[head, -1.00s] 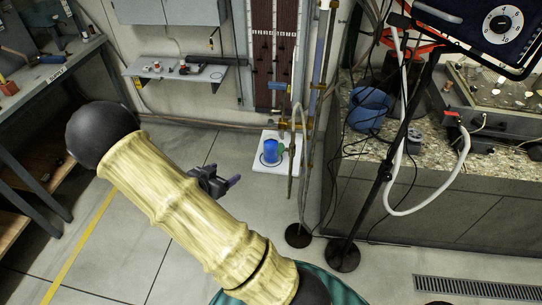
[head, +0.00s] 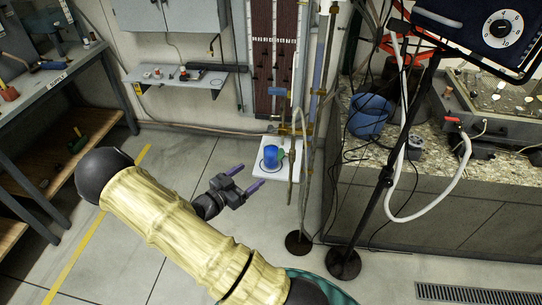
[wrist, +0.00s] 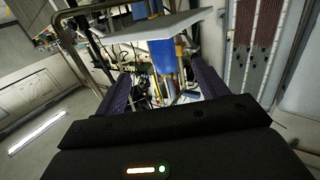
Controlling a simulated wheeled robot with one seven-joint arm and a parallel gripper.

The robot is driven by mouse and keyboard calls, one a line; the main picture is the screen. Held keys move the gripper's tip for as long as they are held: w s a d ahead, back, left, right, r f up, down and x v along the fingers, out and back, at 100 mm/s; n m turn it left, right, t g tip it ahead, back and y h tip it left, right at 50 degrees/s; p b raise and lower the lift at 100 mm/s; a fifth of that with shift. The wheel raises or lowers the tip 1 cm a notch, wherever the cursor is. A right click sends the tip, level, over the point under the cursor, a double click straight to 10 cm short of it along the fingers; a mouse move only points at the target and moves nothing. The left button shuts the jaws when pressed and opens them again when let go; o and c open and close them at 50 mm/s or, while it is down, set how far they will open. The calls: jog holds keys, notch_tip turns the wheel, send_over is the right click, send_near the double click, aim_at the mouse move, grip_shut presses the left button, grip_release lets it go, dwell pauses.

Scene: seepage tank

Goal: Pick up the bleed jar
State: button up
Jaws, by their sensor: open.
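The bleed jar, which I take to be the blue cylinder (head: 271,154), stands upright on a small white shelf (head: 266,172) by the back wall. A green part shows at its right side. My gripper (head: 250,174) is open and empty, its two purple fingers pointing toward the shelf, just left of and in front of the jar. In the wrist view, which looks upside down, the blue jar (wrist: 165,62) shows between and beyond the fingers, against the white shelf (wrist: 155,27). The fingers look apart from the jar.
A thin vertical pipe (head: 292,180) and a hose stand close to the jar's right. A black stand (head: 385,180) and a stone-topped bench (head: 420,165) are further right. A grey workbench (head: 50,90) is at left. The floor left of the shelf is clear.

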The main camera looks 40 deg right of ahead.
aim_at(266, 163)
jog(key=d, duration=0.2)
jog(key=d+p, duration=0.1)
jog(key=d, duration=0.2)
jog(key=w+d, duration=0.1)
jog(key=d, duration=0.2)
jog(key=shift+f, duration=0.2)
jog(key=shift+w+d+r+p, duration=0.15)
jog(key=shift+d+p, duration=0.2)
jog(key=shift+d, duration=0.5)
jog(key=shift+w+d+p, duration=0.2)
jog(key=shift+d+p, duration=0.15)
jog(key=shift+d, duration=0.5)
jog(key=shift+w+d+r+p, duration=0.15)
jog(key=shift+d+p, duration=0.2)
jog(key=shift+d, duration=0.5)
jog(key=shift+f, duration=0.1)
jog(key=c, duration=1.1)
jog(key=shift+r, duration=0.25)
